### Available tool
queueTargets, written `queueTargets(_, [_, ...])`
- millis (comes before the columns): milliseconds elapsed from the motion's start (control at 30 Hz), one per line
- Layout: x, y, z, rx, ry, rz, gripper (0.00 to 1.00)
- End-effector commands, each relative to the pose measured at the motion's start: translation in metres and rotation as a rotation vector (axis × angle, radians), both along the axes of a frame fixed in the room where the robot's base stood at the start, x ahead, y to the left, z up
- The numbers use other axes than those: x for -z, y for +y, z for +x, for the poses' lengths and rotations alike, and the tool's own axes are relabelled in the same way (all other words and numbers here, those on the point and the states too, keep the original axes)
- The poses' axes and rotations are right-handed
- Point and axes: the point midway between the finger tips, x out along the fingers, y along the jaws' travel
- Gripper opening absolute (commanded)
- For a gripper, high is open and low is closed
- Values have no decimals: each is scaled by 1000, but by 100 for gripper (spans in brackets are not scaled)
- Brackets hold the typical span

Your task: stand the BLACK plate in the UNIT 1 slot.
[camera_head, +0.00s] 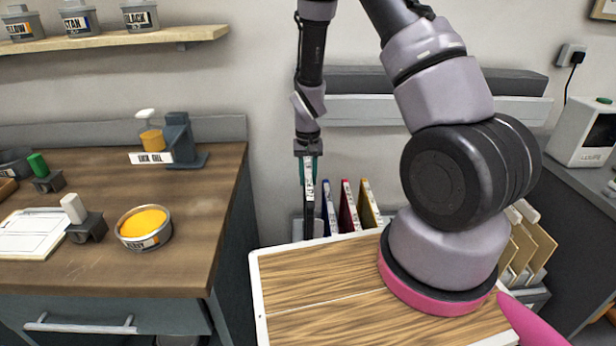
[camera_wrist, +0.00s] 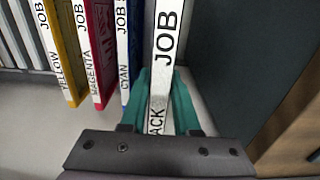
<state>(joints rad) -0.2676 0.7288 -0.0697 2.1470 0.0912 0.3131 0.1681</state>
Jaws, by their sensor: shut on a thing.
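The black plate (camera_head: 309,208) stands upright at the left end of a row of plates. In the wrist view, its white spine (camera_wrist: 166,45) reads JOB and part of BLACK. My gripper (camera_head: 308,168) is over its top edge, pointing down. Its teal fingers (camera_wrist: 160,105) are on either side of the spine, shut on the plate. The lower part of the plate is hidden, so I cannot tell whether it still rests in the holder. I see no label reading UNIT 1.
The cyan (camera_head: 329,214), magenta (camera_head: 348,207) and yellow (camera_head: 370,204) plates stand close to the right of it. A rack of beige boards (camera_head: 528,248) is at the right. A wooden counter (camera_head: 190,200) with an ink tin (camera_head: 145,228) is at the left.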

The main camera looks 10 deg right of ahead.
Motion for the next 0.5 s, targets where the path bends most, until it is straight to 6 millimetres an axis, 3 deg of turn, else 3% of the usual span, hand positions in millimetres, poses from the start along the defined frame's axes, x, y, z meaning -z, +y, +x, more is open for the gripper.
queueTargets(500, [50, -1, 0, 1, 2, -1, 0])
